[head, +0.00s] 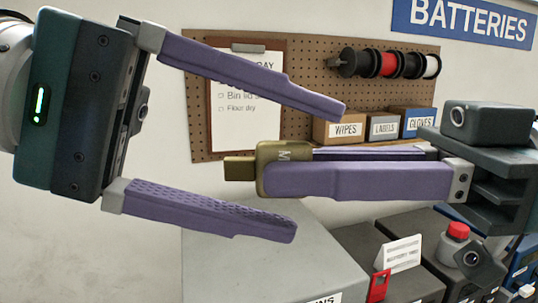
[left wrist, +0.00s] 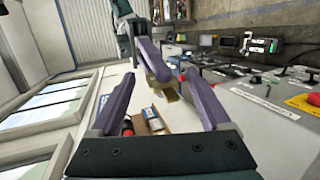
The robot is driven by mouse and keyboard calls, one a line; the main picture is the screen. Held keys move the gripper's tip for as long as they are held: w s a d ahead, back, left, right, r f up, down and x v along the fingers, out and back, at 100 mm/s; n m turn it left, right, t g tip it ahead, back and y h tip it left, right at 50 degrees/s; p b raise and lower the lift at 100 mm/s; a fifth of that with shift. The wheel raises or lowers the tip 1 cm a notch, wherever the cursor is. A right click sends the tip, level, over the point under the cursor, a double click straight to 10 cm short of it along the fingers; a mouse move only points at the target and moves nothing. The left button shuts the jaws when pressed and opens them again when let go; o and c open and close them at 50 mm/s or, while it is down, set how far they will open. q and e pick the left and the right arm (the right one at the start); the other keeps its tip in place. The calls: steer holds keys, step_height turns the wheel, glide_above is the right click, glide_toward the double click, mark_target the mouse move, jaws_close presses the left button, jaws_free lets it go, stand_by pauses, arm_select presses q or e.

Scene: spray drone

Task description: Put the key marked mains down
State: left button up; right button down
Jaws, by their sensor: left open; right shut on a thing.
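The brass key (head: 239,169) carries a label of which only an "M" shows. It sticks out to the left from the tips of my right gripper (head: 262,178), which is shut on it and comes in from the right. My left gripper (head: 320,168) comes in from the left and is open. Its two purple fingers lie above and below the key and the right gripper's fingers in the head view; I cannot tell whether they touch. In the left wrist view my left gripper's fingers (left wrist: 160,76) are spread, with my right gripper's purple fingers between them.
A grey box (head: 250,255) with a partly hidden label ending "INS" stands below the grippers. Dark units with a red button (head: 458,231) and a white card (head: 402,253) are at the lower right. Behind is a pegboard (head: 200,70) with boxes marked wipes, labels and gloves.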

arm_select(q)
steer(key=c, duration=1.2)
jaws_close()
arm_select(e)
steer(key=c, duration=0.8)
jaws_free()
